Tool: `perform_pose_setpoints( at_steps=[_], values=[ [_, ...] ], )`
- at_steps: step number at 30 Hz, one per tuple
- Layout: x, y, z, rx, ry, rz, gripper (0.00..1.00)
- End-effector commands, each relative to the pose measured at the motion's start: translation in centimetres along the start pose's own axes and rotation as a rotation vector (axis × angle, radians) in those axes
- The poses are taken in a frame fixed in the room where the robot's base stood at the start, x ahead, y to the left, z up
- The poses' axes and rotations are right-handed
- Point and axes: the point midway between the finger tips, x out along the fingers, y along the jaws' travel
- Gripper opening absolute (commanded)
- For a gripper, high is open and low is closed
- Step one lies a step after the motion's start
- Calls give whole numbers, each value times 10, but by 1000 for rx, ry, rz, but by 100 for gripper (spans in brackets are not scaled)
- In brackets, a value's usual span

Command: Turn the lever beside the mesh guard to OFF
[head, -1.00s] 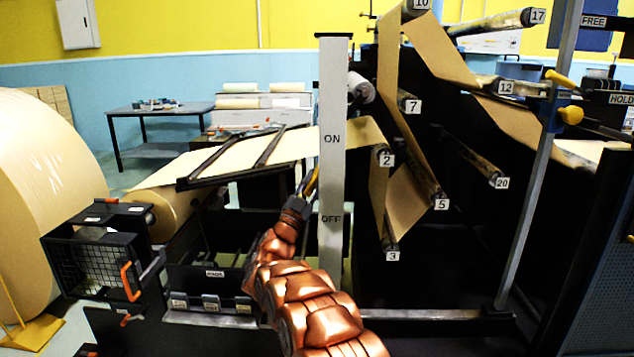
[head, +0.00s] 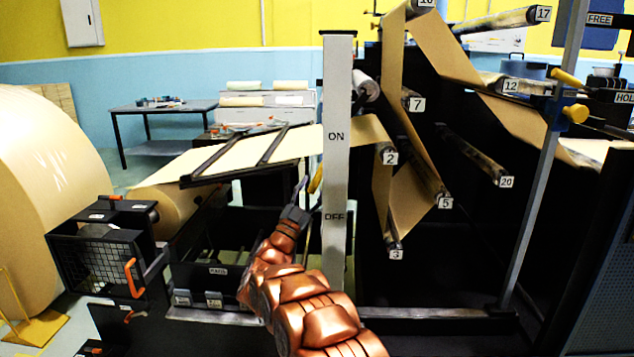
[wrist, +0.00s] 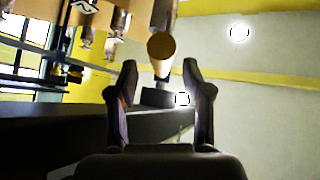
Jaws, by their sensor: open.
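The pale grey post (head: 338,90) carries the labels ON, higher up, and OFF, lower down. A lever with a yellow handle (head: 316,180) shows at the post's left edge, at a height between the two labels; the post and my gripper hide part of it. My gripper (head: 308,192) is open beside the handle in the head view. In the wrist view the handle's round yellow end (wrist: 160,47) lies just beyond and between my open fingertips (wrist: 160,68), with nothing gripped. The black mesh guard (head: 103,266) with an orange handle is at lower left.
Kraft web (head: 265,152) runs over a dark frame to numbered rollers right of the post. A large paper roll (head: 45,190) stands at far left. Another yellow-handled lever (head: 565,78) is by the FREE and HOLD labels. A table (head: 160,108) stands behind.

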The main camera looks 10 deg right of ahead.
Motion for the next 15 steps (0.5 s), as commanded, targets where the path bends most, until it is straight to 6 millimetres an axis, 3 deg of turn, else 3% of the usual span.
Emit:
perform_pose_setpoints(
  at_steps=[3,9,15],
  values=[
    [-27,-1,2,-3,-7,-4,50],
    [-61,-1,1,-2,-5,-3,50],
    [-81,0,1,-3,-2,-2,50]
  ],
)
